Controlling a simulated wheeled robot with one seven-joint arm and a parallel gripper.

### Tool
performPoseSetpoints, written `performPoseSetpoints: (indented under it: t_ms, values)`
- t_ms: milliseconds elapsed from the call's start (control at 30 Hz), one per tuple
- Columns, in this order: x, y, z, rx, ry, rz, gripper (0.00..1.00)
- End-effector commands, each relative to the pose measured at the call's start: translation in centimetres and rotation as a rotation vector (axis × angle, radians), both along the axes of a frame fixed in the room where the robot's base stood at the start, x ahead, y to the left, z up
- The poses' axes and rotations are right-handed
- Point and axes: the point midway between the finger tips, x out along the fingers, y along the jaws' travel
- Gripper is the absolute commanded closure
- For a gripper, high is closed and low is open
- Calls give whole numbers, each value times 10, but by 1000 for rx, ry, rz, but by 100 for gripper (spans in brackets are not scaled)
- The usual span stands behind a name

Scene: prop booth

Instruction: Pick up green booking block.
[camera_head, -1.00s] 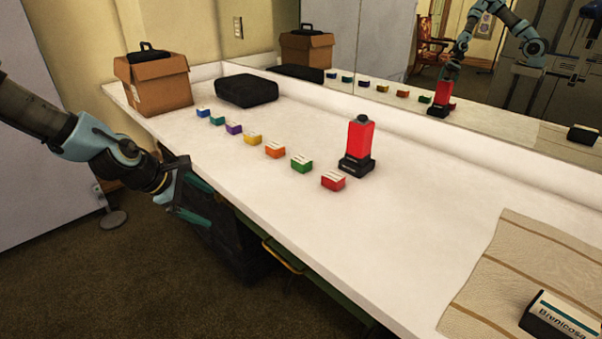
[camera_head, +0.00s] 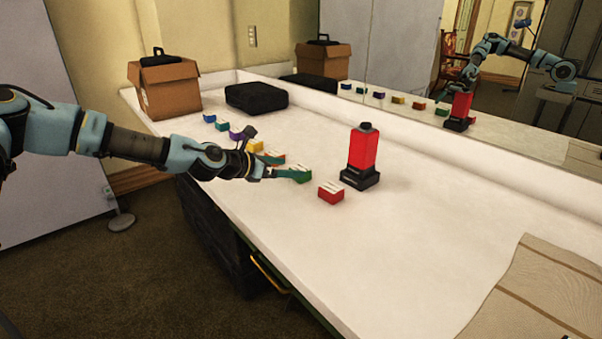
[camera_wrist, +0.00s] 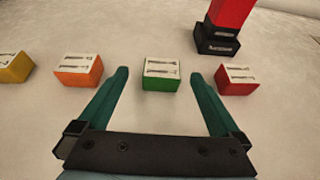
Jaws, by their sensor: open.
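The green booking block (camera_wrist: 161,84) sits on the white counter with a white label on its top. In the wrist view it lies between my gripper's two fingertips (camera_wrist: 160,76), with a gap on each side. In the head view the green block (camera_head: 302,177) is partly hidden by my gripper (camera_head: 287,172), which reaches over the counter from the left. My gripper is open and holds nothing.
The orange block (camera_wrist: 78,71) is just left of my left finger and the red block (camera_wrist: 237,80) just right of the other. A red and black device (camera_head: 362,156) stands behind the red block. Yellow (camera_head: 255,146), purple, teal and blue blocks continue the row.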

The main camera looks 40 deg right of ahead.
Motion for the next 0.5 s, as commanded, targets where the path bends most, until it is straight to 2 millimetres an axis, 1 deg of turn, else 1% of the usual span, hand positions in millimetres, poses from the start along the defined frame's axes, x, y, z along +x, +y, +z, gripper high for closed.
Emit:
performPoseSetpoints:
  t_ms: [133, 300, 400, 500]
  values:
    - [-3, -12, -4, 1, 0, -2, 0]
    - [-7, -36, -14, 1, 0, -2, 0]
    - [-8, -45, -19, 1, 0, -2, 0]
    - [-8, -48, -21, 1, 0, 0, 0]
